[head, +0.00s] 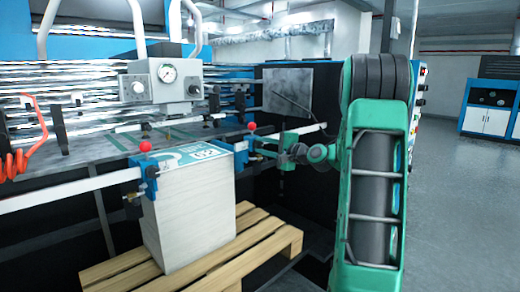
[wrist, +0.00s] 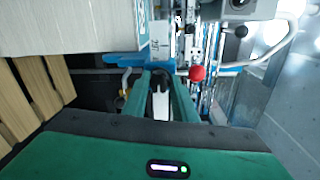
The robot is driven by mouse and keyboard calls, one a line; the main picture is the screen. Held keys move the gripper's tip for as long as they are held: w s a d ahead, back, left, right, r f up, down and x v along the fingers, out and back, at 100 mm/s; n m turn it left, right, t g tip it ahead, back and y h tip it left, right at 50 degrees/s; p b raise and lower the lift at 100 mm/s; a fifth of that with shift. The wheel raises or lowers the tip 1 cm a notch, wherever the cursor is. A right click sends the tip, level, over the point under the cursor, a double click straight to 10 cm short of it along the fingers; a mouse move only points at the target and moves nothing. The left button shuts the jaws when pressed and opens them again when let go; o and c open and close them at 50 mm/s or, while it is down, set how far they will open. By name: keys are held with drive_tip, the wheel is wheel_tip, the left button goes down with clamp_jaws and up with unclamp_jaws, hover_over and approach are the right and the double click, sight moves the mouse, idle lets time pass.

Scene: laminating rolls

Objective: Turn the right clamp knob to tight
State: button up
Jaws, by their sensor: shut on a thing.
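The right clamp (head: 241,150) is a blue block on the bar beside the far corner of the paper stack, with a red ball (head: 252,126) on top. In the wrist view its blue body (wrist: 125,60) and red ball (wrist: 196,73) lie just beyond my fingertips. My green gripper (head: 275,149) reaches in from the right at the clamp. In the wrist view its two fingers (wrist: 161,82) are shut on a dark knob (wrist: 160,77) at the clamp. The fingers hide much of the knob, and I cannot tell how far it is turned.
A left clamp (head: 150,178) with a red ball stands nearer on the bar. The tall paper stack (head: 190,218) rests on a wooden pallet (head: 262,232). A gauge box (head: 165,82) stands above the machine bed. Open floor (head: 455,190) lies to the right.

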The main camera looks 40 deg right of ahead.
drive_tip(key=shift+f, duration=0.3)
drive_tip(key=o, duration=1)
drive_tip(key=shift+r, duration=0.1)
drive_tip(key=shift+s, duration=0.2)
drive_tip(key=s, duration=0.6)
drive_tip(key=s+d, duration=0.1)
drive_tip(key=s, duration=0.3)
drive_tip(key=shift+s+d+r, duration=0.1)
drive_tip(key=shift+r, duration=0.2)
